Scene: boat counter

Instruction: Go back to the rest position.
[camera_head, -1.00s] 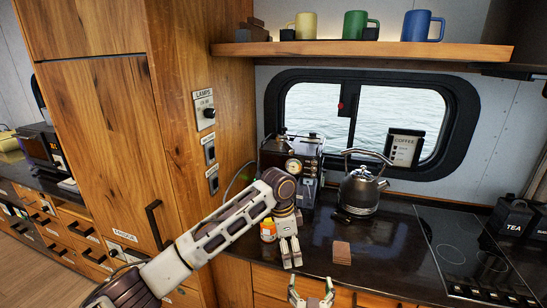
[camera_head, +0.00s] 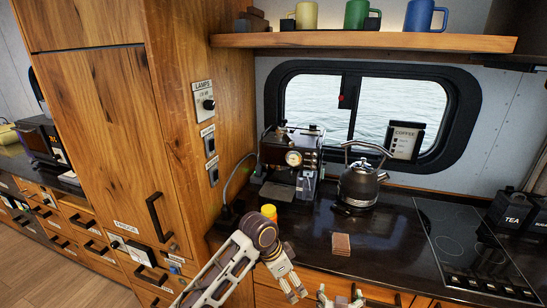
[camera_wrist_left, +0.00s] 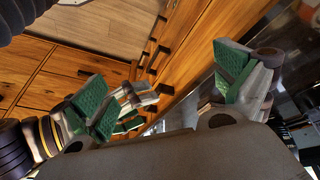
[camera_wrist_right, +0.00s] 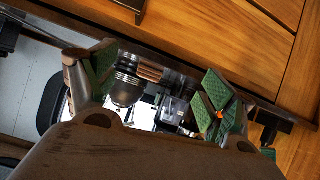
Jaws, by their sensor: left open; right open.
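My left gripper (camera_head: 296,291) is in front of the counter's front edge in the head view, its fingers pointing down and empty. In the left wrist view its green-padded fingers (camera_wrist_left: 165,88) are spread apart. My right gripper (camera_head: 340,300) is at the bottom edge of the head view, just right of the left one. Its fingers are apart and nothing is held. In the right wrist view its green pads (camera_wrist_right: 152,85) stand apart too. Part of another gripper shows between the left fingers in the left wrist view. Most of my right arm is out of the head view.
A hob (camera_head: 470,250) lies at right. A tall wooden cabinet (camera_head: 110,130) stands left. Mugs stand on the shelf (camera_head: 370,42).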

